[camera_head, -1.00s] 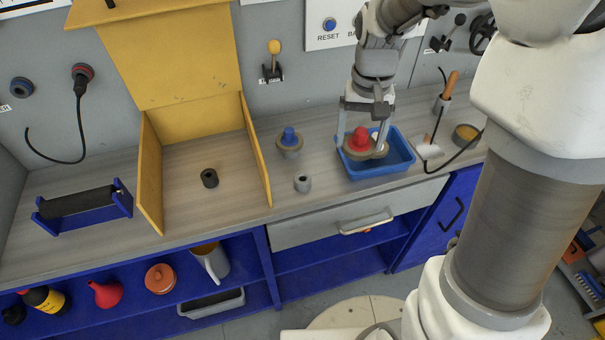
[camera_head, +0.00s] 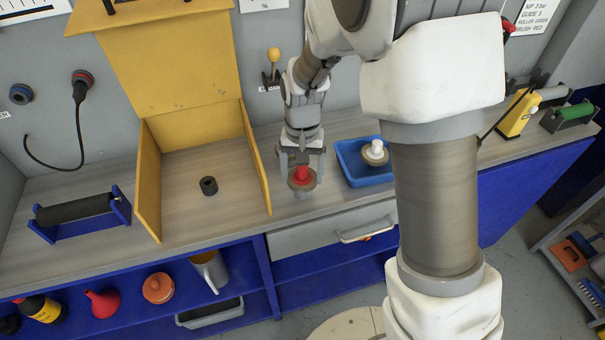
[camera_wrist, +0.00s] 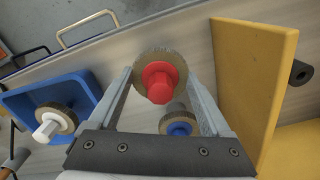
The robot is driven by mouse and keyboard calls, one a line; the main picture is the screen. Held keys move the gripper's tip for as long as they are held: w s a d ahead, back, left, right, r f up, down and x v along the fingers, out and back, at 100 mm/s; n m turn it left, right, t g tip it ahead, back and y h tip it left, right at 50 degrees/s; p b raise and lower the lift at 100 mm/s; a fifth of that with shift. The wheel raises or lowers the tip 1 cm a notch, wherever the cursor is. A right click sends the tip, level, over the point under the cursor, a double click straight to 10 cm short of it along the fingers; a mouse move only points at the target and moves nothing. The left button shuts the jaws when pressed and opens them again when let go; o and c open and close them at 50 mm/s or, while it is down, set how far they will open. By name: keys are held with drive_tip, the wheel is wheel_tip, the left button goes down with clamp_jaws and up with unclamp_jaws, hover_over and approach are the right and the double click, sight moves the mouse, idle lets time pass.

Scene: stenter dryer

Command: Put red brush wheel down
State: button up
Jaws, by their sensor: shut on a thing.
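The red brush wheel (camera_head: 302,176), a tan bristle disc with a red hub, is between the fingers of my gripper (camera_head: 302,168). My gripper is shut on it, and the wheel also shows in the wrist view (camera_wrist: 159,80).
The blue tray (camera_head: 351,165) to the right holds a white-hubbed brush wheel (camera_head: 375,152). A yellow open-fronted housing (camera_head: 152,185) is at left, its side panel close to my gripper. A dark roller (camera_head: 75,208) sits farther left.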

drive_tip(key=shift+f, duration=0.3)
drive_tip(key=shift+f, duration=0.15)
drive_tip(key=o, duration=1.2)
drive_tip(key=shift+c, duration=0.2)
